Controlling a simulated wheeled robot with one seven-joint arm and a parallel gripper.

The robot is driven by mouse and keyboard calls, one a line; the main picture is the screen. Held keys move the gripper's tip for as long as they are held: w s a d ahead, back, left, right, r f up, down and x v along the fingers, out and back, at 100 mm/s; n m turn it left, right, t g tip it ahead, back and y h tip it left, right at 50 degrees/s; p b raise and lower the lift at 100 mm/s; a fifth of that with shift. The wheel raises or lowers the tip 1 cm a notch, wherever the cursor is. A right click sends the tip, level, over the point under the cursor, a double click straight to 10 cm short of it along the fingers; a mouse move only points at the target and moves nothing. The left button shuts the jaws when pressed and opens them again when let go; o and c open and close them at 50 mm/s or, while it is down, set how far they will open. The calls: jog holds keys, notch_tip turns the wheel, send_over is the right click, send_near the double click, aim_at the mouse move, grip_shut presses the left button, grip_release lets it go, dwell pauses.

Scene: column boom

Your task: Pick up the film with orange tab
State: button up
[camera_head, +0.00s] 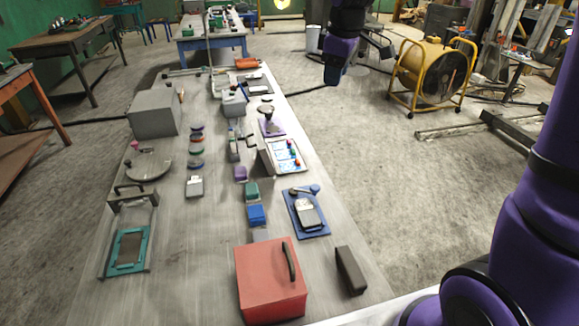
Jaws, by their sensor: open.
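I cannot clearly make out the film with the orange tab. A small orange piece (181,95) shows beside the large grey box on the long metal table, and a flat orange-red object (247,63) lies near the table's far end; I cannot tell whether either belongs to the film. My gripper (335,74) hangs at the top, over the floor to the right of the table, apart from everything on it. It is open, and no held thing shows; its fingers are dark and small in the view.
The long table (205,270) carries a large grey box (156,113), a red box with a handle (270,282), a blue tray (306,213), a teal frame (130,250) and a dark block (350,270). A yellow fan (432,70) stands right. Floor between is clear.

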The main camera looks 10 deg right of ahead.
jog(key=w+a+f+n+g, duration=0.15)
jog(key=w+f+n, duration=0.25)
jog(key=w+f, duration=0.75)
jog(key=n, duration=0.4)
send_over(297, 161)
notch_tip(297, 161, down, 14)
jog(key=shift+g, duration=0.45)
jog(key=f, duration=0.6)
jog(key=shift+w+a, duration=0.15)
jog(key=shift+a, duration=0.05)
jog(key=shift+d+f, duration=0.2)
jog(key=shift+f, duration=2.6)
jog(key=c, duration=0.7)
